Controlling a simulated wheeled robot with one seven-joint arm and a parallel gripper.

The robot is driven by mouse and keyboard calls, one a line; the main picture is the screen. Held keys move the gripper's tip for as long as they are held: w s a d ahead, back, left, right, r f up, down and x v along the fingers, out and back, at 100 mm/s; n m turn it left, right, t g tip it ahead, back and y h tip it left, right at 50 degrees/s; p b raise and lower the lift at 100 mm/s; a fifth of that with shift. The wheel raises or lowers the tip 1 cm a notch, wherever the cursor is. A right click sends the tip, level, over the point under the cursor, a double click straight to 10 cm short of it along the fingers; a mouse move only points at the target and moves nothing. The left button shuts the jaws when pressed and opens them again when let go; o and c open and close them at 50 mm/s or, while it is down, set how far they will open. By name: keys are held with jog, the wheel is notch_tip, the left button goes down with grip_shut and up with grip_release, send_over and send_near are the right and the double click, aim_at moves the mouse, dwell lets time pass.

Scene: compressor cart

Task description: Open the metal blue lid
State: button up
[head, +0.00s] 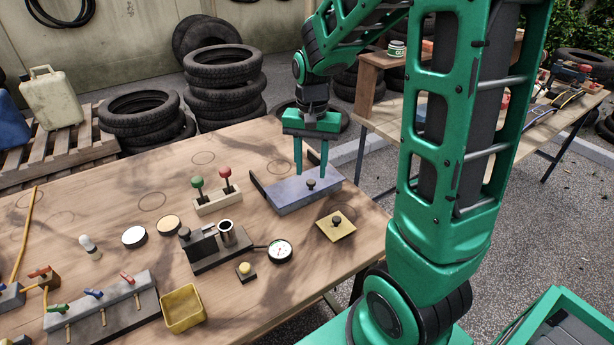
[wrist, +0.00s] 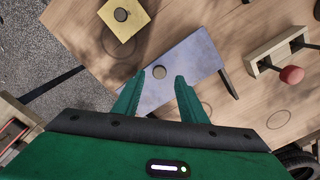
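The blue metal lid (head: 290,197) is a flat blue-grey plate with a small dark round knob (head: 310,184), near the table's far right edge. It also shows in the wrist view (wrist: 195,62), with its knob (wrist: 158,72) near the middle. The lid looks closed and lies flat. My gripper (head: 311,173) points down above the lid, with its green fingers spread. In the wrist view the fingertips (wrist: 160,75) stand to either side of the knob, with gaps. I cannot tell how far above the lid the tips are. Nothing is held.
Dark upright strips (head: 258,190) stand at the lid's ends. A yellow plate with a knob (head: 336,226) lies close in front. A lever block with green and red knobs (head: 217,202) stands to the left. A gauge (head: 280,251) and clamp block (head: 222,250) are nearer me.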

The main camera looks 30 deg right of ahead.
aim_at(311, 181)
jog(key=shift+f, duration=1.7)
